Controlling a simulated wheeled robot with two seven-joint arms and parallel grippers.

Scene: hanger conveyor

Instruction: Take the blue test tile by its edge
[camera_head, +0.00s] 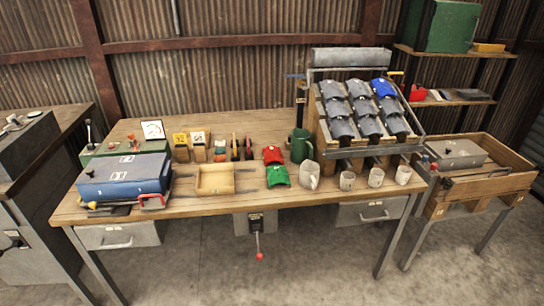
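A blue tile (383,88), curved in shape, sits at the top right of the sloped wooden rack (318,118) on the back right of the workbench. Several grey tiles (333,90) of the same kind fill the other places, to its left and below it. The right grey tile (391,107) of the middle row sits just below the blue one. Neither of my grippers shows in the head view, so nothing is seen near or holding the blue tile.
A blue-lidded case (125,178) stands left. A wooden tray (215,180) lies near the front. A crate (500,181) stands right.

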